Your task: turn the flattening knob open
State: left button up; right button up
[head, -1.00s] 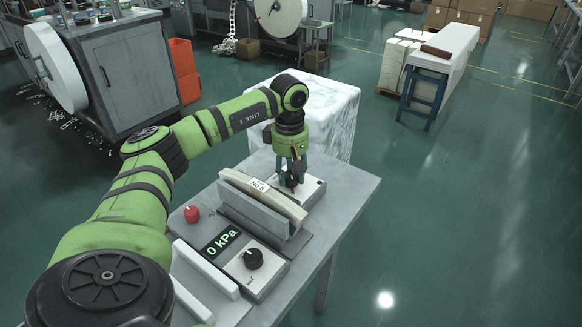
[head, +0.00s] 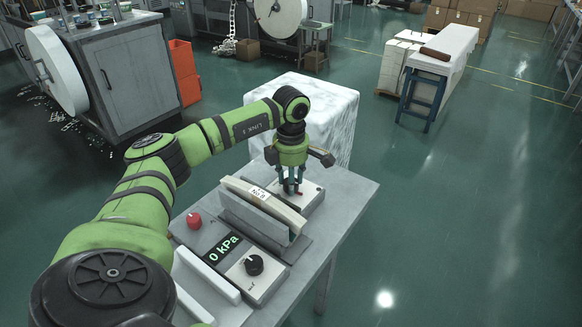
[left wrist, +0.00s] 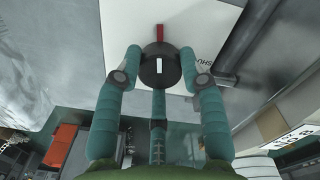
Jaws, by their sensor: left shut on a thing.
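The flattening knob (left wrist: 160,66) is a round dark knob with a white stripe, on a pale panel in the left wrist view. A red bar (left wrist: 160,33) sticks out at its upper edge, in line with the stripe. My left gripper (head: 291,190) points down at the small white box (head: 312,196) at the table's far side. In the left wrist view its teal fingers (left wrist: 160,74) are closed around the knob, with two at the sides and one below. The fingers hide most of the knob in the head view. My right gripper is not in view.
Upright plates with a label (head: 259,192) stand close in front of my gripper. A 0 kPa display (head: 222,247), a black knob (head: 254,264) and a red button (head: 194,219) are nearer. A white wrapped block (head: 330,112) stands behind the table (head: 345,205).

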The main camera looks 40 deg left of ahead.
pick_arm(q)
jog(key=n+p, duration=0.1)
jog(key=n, duration=0.3)
jog(key=shift+n, duration=0.4)
jog(key=n+p, duration=0.1)
jog(key=n, duration=0.3)
jog(key=shift+n, duration=0.3)
jog(key=n+p, duration=0.1)
jog(key=n, duration=0.3)
jog(key=n+p, duration=0.1)
jog(key=n, duration=0.3)
jog(key=shift+g, duration=0.3)
jog(key=n+p, duration=0.1)
jog(key=n, duration=0.3)
jog(key=shift+d+n, duration=0.1)
jog(key=shift+n, duration=0.2)
jog(key=n+p, duration=0.2)
jog(key=n, duration=0.1)
jog(key=shift+n, duration=0.3)
jog(key=n+p, duration=0.2)
jog(key=n, duration=0.2)
jog(key=shift+n+p, duration=0.85)
jog(key=shift+n, duration=1.05)
jog(key=shift+f, duration=0.1)
